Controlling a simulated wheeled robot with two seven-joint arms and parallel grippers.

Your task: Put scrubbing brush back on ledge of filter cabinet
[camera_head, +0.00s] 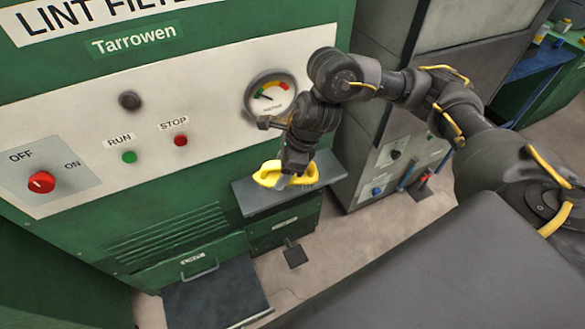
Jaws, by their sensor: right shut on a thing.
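The yellow scrubbing brush (268,174) shows over the grey ledge (258,201) that juts from the front of the green filter cabinet (220,120). My right gripper (290,178) is shut on the brush and points down at it from above. The gripper's fingers hide part of the brush. I cannot tell whether the brush touches the ledge or is held slightly above it. My left gripper is not in view.
A pressure gauge (270,96) sits above the ledge, near my right wrist. RUN, STOP and OFF/ON controls lie left. A dark open drawer or flap (215,295) and a pedal (294,254) are below. A grey cabinet (375,140) stands right.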

